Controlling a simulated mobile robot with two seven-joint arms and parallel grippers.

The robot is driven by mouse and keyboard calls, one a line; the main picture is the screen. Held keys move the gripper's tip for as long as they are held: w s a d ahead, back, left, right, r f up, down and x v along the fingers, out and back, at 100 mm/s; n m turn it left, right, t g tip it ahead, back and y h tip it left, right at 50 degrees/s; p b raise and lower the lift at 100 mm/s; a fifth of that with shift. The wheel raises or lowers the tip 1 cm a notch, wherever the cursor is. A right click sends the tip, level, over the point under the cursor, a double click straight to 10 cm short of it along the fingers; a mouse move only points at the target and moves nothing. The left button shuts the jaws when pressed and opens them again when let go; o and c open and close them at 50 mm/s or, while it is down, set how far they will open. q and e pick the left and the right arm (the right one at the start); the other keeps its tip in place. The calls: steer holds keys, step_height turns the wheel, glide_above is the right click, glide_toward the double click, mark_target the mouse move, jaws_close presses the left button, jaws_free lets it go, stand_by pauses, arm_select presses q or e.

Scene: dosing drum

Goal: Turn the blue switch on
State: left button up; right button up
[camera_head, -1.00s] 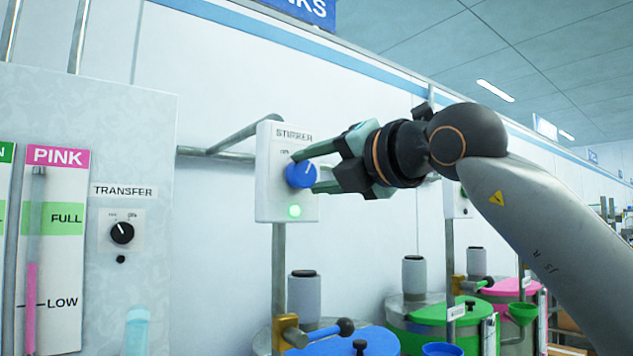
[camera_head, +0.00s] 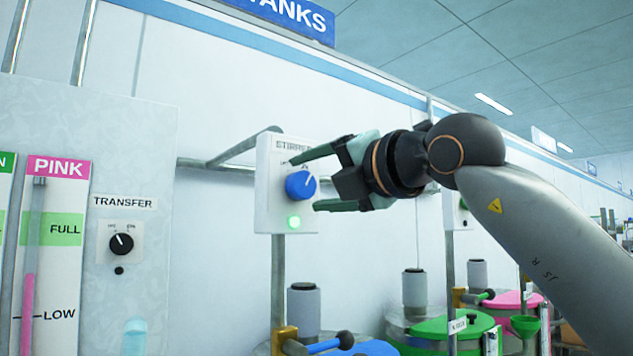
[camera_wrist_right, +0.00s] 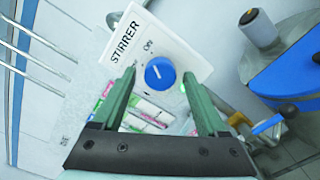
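The blue switch (camera_head: 300,185) is a round knob on a white box labelled STIRRER (camera_head: 284,215). Its white pointer mark tilts up and to the right, and a green light (camera_head: 294,222) glows below it. The knob also shows in the right wrist view (camera_wrist_right: 160,73), with its mark toward the word ON. My right gripper (camera_head: 303,182) is open, its green fingers above and below the knob in the head view. In the right wrist view the fingers (camera_wrist_right: 158,88) stand either side of the knob, with gaps. My left gripper is out of view.
A panel with a black TRANSFER knob (camera_head: 121,243) and PINK level gauge (camera_head: 55,255) stands at left. Drums with blue, green (camera_head: 440,333) and pink (camera_head: 508,300) lids stand below. A metal rail (camera_head: 217,164) runs behind the box.

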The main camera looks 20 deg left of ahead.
steer(key=shift+o, duration=0.3)
steer(key=shift+s+d+f+b, duration=0.1)
steer(key=shift+s+d+b, duration=0.2)
steer(key=shift+d, duration=0.1)
arm_select(q)
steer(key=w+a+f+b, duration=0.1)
steer(key=b, duration=0.2)
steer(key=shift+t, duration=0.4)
arm_select(e)
steer(key=v, duration=1.1)
steer(key=shift+s+d, duration=0.2)
steer(key=shift+s, duration=0.05)
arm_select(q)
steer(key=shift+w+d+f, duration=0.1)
